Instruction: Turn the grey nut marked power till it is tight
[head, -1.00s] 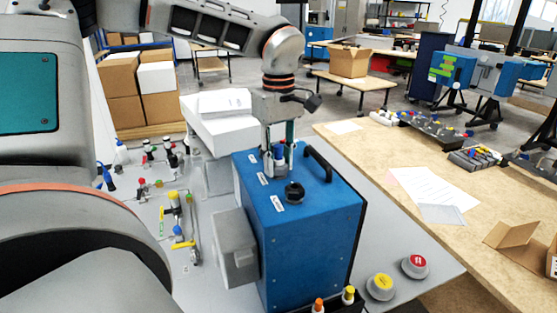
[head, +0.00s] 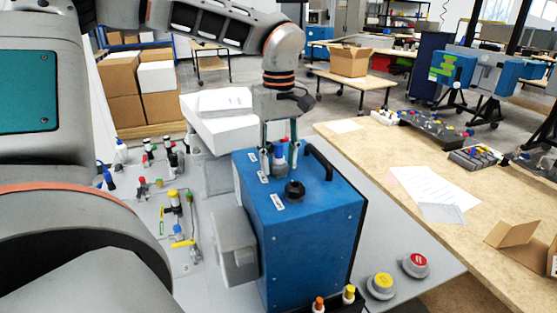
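The blue analyser box (head: 310,245) stands on the grey bench with fittings and white labels on its top. A grey fitting (head: 280,164), seemingly the power nut, stands upright near the top's back part; its label is too small to read. My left gripper (head: 280,153) points down over it. Its two fingers are apart, one on each side of the fitting's upper part, with a visible gap. Small red and blue parts show between the fingers. My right gripper is not in view.
A black round fitting (head: 294,190) sits in front of the grey one, and a black handle (head: 320,162) arches to its right. A grey side box (head: 236,250) is on the analyser's left face. Yellow (head: 381,284) and red (head: 415,264) buttons stand on the bench at right.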

